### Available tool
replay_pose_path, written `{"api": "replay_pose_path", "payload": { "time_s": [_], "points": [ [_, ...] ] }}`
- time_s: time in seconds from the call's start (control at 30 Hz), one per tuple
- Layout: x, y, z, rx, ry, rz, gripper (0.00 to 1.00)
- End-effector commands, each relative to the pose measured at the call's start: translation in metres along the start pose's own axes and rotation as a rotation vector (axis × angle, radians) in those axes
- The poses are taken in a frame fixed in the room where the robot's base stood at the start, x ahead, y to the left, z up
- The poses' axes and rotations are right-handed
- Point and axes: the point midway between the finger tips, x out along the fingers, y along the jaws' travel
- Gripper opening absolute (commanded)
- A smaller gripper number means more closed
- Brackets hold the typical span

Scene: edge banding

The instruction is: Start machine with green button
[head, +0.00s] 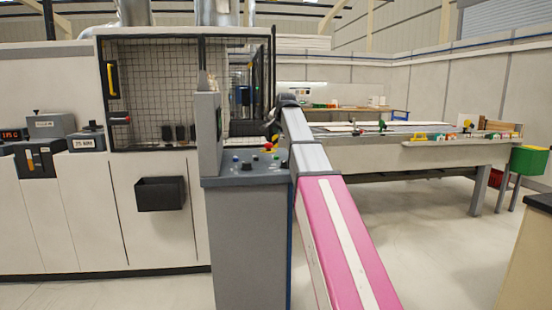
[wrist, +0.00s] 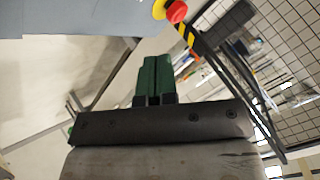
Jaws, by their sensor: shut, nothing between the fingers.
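The grey control panel (head: 245,172) stands in front of the machine and carries several small buttons. I cannot clearly pick out the green button among them. A red emergency stop on a yellow base (head: 269,147) sits toward the panel's back right. The emergency stop also shows at the top of the wrist view (wrist: 176,11). My gripper (wrist: 155,62) has green fingers, which are together and empty. In the head view my pink and grey arm reaches up to the right of the panel, and its wrist is near the panel's back. The fingers appear apart from the panel.
The machine's mesh-backed enclosure (head: 150,85) stands behind the panel, with a black frame. A grey upright box (head: 208,133) rises at the panel's left. A black bin (head: 160,194) hangs on the machine front. A long worktable (head: 380,152) is to the right.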

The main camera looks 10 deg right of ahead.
Motion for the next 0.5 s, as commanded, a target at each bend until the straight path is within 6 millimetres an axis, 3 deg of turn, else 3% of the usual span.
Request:
{"api": "replay_pose_path", "payload": {
  "time_s": [0.5],
  "points": [
    [0.04, 0.03, 0.031, 0.0, -0.001, 0.001, 0.0]
  ]
}}
